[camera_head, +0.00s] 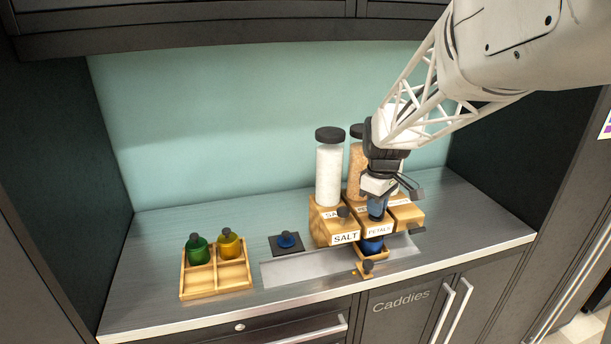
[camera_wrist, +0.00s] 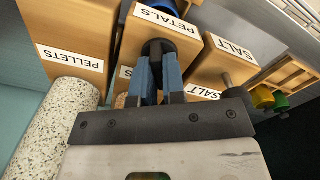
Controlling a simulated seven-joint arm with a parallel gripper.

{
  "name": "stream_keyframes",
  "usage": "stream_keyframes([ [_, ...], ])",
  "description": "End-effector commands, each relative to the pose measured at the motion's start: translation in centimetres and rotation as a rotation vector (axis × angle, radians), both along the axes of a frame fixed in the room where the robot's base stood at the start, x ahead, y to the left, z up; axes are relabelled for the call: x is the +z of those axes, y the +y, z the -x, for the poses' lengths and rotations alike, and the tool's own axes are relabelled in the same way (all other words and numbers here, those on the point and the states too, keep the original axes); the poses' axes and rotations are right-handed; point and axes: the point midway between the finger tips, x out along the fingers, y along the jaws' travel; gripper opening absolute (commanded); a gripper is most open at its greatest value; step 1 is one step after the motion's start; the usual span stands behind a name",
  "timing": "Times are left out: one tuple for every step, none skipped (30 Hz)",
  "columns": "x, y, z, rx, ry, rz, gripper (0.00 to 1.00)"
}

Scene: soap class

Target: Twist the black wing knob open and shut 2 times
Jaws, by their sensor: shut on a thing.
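The black wing knob (camera_wrist: 157,46) shows in the wrist view on the front of the wooden PETALS box (camera_wrist: 137,28). My gripper (camera_wrist: 158,62) has its blue fingers closed on the knob from both sides, hiding much of it, so its turn angle cannot be told. In the head view my gripper (camera_head: 377,210) reaches down to the front of the PETALS box (camera_head: 379,229) and hides the knob. A blue jar (camera_head: 372,246) stands directly below the box's front. Part of the blue jar (camera_wrist: 190,18) shows at the top of the wrist view.
The SALT box (camera_head: 345,237), with a white-filled cylinder (camera_head: 329,175), stands left of PETALS. The PELLETS box (camera_wrist: 70,50) is on the other side. A wooden tray (camera_head: 217,279) holds a green and a yellow jar. A blue item (camera_head: 287,240) sits on a dark pad.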

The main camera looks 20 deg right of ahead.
Motion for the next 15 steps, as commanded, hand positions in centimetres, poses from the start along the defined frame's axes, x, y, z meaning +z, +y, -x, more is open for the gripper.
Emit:
stream_keyframes([
  [0.03, 0.00, 0.01, 0.018, 0.000, 0.000, 0.00],
  [0.04, 0.00, 0.01, 0.028, 0.000, 0.000, 0.00],
  [0.04, 0.00, 0.01, 0.039, 0.000, 0.000, 0.00],
  [0.04, 0.00, 0.01, 0.046, 0.000, 0.000, 0.00],
  [0.04, 0.00, 0.01, 0.053, 0.000, 0.000, 0.00],
  [0.04, 0.00, 0.01, 0.058, 0.000, 0.000, 0.00],
  [0.04, 0.00, 0.01, 0.062, 0.000, 0.000, 0.00],
  [0.04, 0.00, 0.01, 0.064, 0.000, 0.000, 0.00],
  [0.04, 0.00, 0.01, 0.067, 0.000, 0.000, 0.00],
  [0.04, 0.00, 0.01, 0.068, 0.000, 0.000, 0.00],
  [0.04, 0.00, 0.01, 0.069, 0.000, 0.000, 0.00],
  [0.04, 0.00, 0.01, 0.069, 0.000, 0.000, 0.00],
  [0.04, 0.00, 0.01, 0.069, 0.000, 0.000, 0.00],
  [0.04, 0.00, 0.01, 0.069, 0.000, 0.000, 0.00],
  [0.04, 0.00, 0.01, 0.069, 0.000, 0.000, 0.00],
])
